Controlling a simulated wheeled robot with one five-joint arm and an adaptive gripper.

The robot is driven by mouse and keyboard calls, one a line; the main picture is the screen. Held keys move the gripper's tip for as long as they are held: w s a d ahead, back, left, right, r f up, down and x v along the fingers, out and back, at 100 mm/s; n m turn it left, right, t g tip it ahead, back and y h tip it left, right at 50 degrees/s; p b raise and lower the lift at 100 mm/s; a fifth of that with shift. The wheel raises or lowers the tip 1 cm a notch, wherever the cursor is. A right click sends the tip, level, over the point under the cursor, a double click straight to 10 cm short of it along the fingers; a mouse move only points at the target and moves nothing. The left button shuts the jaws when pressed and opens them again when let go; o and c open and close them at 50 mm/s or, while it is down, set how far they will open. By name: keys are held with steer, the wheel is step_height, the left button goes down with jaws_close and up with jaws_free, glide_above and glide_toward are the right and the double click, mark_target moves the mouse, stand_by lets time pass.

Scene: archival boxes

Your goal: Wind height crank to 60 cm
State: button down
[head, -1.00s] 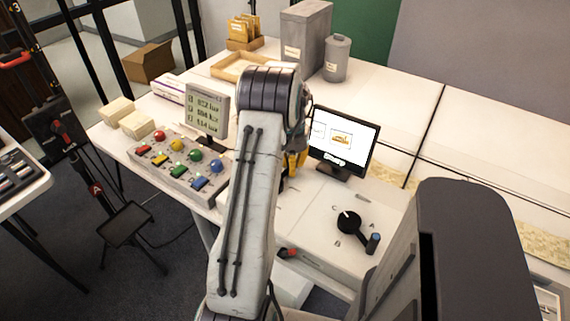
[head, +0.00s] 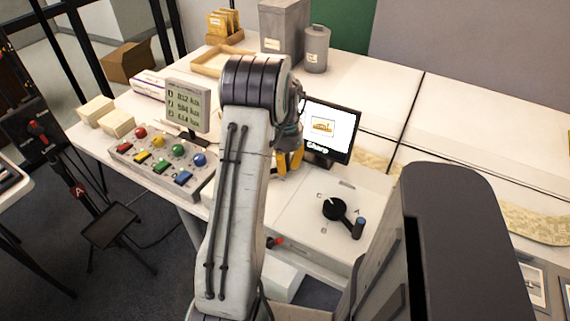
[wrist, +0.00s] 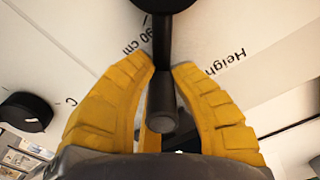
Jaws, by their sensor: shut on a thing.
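The height crank (wrist: 162,45) shows in the wrist view as a dark hub at the top edge with a black arm reaching down to a round grip (wrist: 161,108). A "90 cm" mark is printed just left of its arm, and "Height" is printed to the right. My gripper (wrist: 163,75) has its yellow fingers on both sides of the grip, shut on it. In the head view my gripper (head: 289,160) is low over the table, partly behind my arm. The crank is hidden there. No 60 cm mark is readable.
A black dial with a lever (head: 343,216), marked with letters, sits to the right. A monitor (head: 331,128) stands behind my gripper. Grey bins (head: 281,30) stand at the back.

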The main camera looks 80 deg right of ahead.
steer(key=shift+a+f, duration=0.1)
steer(key=shift+f, duration=0.05)
steer(key=c, duration=1.1)
jaws_free()
steer(key=shift+r, duration=0.2)
step_height(320, 180, up, 12)
steer(key=shift+f, duration=0.1)
steer(key=shift+n, duration=0.3)
stand_by(0.6)
